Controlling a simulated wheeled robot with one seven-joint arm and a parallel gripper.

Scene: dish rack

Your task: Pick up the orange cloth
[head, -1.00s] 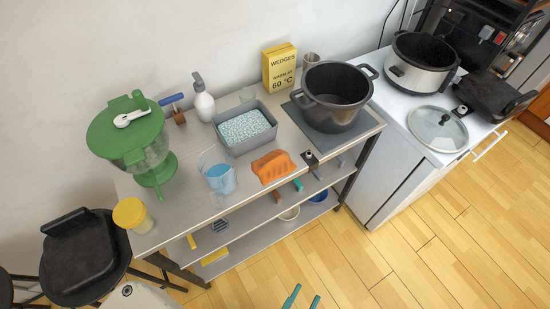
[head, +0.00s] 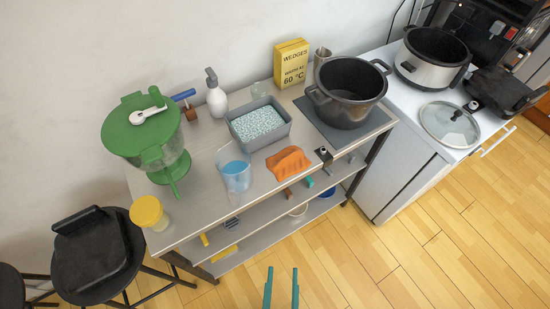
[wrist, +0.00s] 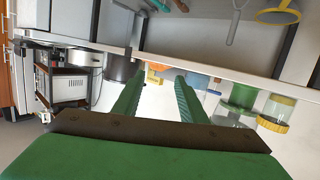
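The orange cloth (head: 288,162) lies crumpled on the metal table top near its front edge, between a clear cup of blue liquid and the hob. My gripper (head: 281,272) has green fingers, which show at the bottom of the head view over the floor, well short of the table. In the wrist view my gripper (wrist: 155,80) has its two fingers apart with nothing held between them.
Beside the cloth are the cup (head: 235,173), a grey bin (head: 283,134) of patterned contents, and a dark pot (head: 350,93). A green-lidded dispenser (head: 118,133) and yellow-lidded jar (head: 149,213) stand left. A black stool (head: 92,250) is at lower left. The floor in front is clear.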

